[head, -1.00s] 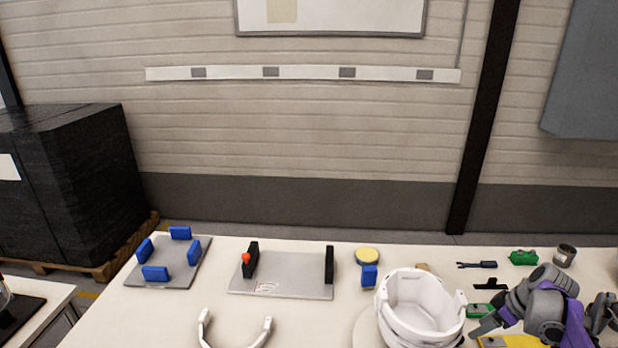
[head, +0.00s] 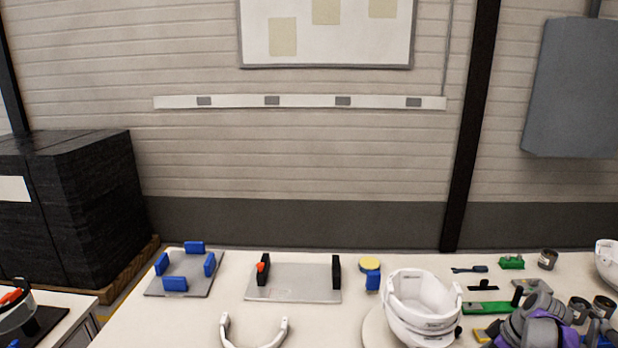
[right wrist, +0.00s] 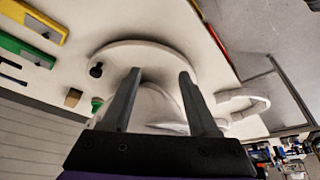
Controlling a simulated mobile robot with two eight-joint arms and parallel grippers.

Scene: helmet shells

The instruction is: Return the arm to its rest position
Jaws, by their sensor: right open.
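My right arm (head: 540,325) shows grey and purple at the lower right of the head view, over the table's right part; its fingers cannot be made out there. In the right wrist view my right gripper (right wrist: 159,74) is open, two grey fingers apart with nothing held between them. A white helmet shell (head: 420,300) stands on a round white base (head: 372,325) left of the arm. The base also shows behind the fingers in the right wrist view (right wrist: 125,52). My left gripper is not in view.
A white curved band (head: 252,340) lies at the table's front. A grey plate with black uprights (head: 300,290) and a plate with blue blocks (head: 190,275) stand left. A green tool (head: 487,308) and several small parts lie near the arm. Another white shell (head: 607,262) is at the right edge.

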